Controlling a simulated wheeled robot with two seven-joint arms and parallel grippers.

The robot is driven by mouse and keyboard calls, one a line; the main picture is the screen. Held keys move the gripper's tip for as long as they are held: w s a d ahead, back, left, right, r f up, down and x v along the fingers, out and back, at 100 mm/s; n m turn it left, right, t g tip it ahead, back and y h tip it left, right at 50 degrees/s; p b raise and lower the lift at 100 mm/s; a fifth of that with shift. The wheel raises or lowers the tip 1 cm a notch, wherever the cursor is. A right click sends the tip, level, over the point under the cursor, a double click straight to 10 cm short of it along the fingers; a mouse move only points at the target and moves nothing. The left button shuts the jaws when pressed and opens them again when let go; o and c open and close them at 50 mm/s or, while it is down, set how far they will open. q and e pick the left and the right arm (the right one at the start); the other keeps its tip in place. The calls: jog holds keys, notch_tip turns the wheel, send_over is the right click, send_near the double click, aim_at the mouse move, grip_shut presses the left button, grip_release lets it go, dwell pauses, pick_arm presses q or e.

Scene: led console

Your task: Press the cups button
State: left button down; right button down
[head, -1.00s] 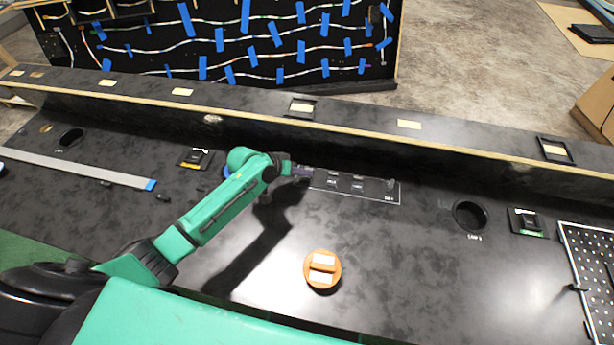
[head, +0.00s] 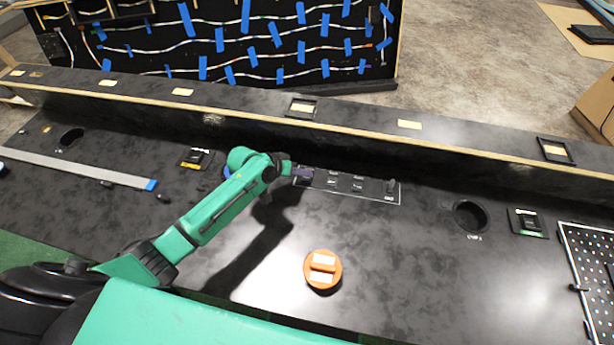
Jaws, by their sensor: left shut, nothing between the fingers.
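My left gripper (head: 303,173) is shut and empty. Its tip is at the left end of a white-outlined panel (head: 375,193) set in the black console top. Small dark switches or buttons (head: 358,184) sit in a row in that panel. Their labels are too small to read, so I cannot tell which is the cups button. The gripper covers the panel's left end, and I cannot tell whether it touches anything there. My right gripper is not in view.
An orange round knob (head: 322,270) stands on the console (head: 400,270) in front of the panel. A round hole (head: 469,215) and a pegboard (head: 590,265) are at the right. A grey strip (head: 80,169) lies at the left. A raised ledge (head: 360,121) runs behind.

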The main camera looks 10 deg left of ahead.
aim_at(304, 180)
pick_arm(q)
jog(key=shift+f, duration=0.1)
dwell(0.3)
jog(key=shift+f, duration=0.35)
dwell(0.3)
jog(key=shift+r+p, duration=0.4)
jog(key=shift+r, duration=0.05)
notch_tip(304, 180, up, 6)
jog(key=p, duration=0.6)
jog(key=shift+r, duration=0.15)
